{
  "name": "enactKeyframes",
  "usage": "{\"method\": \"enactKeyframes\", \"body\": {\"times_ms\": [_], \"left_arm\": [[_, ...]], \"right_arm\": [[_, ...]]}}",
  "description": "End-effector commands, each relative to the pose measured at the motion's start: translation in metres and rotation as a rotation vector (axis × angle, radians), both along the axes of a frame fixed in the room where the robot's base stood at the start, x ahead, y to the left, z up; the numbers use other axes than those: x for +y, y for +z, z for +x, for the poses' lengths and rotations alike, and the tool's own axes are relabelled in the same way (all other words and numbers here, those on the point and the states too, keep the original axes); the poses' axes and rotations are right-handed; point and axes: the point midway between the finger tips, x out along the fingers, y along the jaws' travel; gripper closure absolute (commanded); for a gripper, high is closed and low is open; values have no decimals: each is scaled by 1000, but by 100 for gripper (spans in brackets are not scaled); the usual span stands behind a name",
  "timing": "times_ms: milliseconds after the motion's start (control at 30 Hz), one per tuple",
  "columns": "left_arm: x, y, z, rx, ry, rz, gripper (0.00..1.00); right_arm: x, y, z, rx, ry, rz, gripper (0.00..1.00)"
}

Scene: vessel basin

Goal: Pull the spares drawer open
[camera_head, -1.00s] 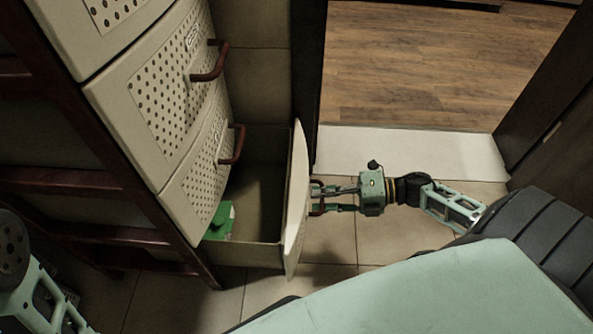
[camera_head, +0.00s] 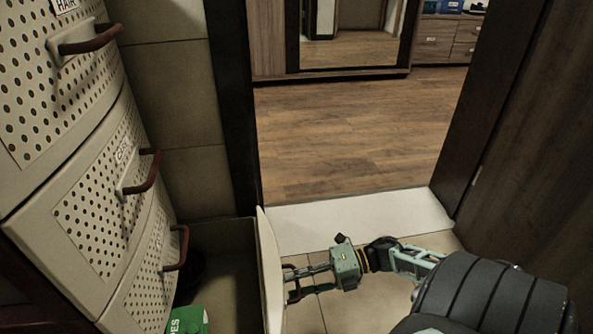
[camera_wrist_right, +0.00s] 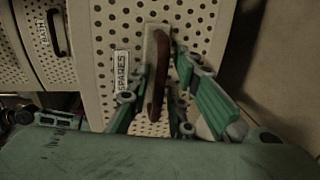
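The spares drawer is the lowest drawer of the beige cabinet at left. It stands pulled out, its front panel (camera_head: 268,268) seen edge-on in the head view. In the right wrist view its perforated front (camera_wrist_right: 107,28) carries a SPARES label and a dark red upright handle (camera_wrist_right: 158,75). My right gripper (camera_head: 294,282) is at that handle from outside. In the wrist view its fingers (camera_wrist_right: 160,90) lie either side of the handle and appear closed on it; the exact contact is partly hidden. My left gripper is out of view.
A green box (camera_head: 188,320) lies inside the open drawer. Closed drawers with red handles (camera_head: 142,172) rise above it. A dark door frame (camera_head: 232,110) stands behind the drawer; beyond a pale threshold (camera_head: 350,220) is a wood floor. A dark wooden panel (camera_head: 520,150) stands at right.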

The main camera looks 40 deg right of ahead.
Motion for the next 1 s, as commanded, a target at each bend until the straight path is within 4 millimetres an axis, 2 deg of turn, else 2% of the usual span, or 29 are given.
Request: {"method": "enactKeyframes", "body": {"times_ms": [333,467,800,1000], "left_arm": [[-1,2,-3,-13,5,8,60],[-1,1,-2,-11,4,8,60],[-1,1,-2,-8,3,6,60],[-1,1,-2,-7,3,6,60]], "right_arm": [[0,0,-1,1,2,2,72],[-7,1,-6,4,1,0,72],[-62,14,-43,6,0,-1,72],[-88,21,-60,4,-1,0,72]]}}
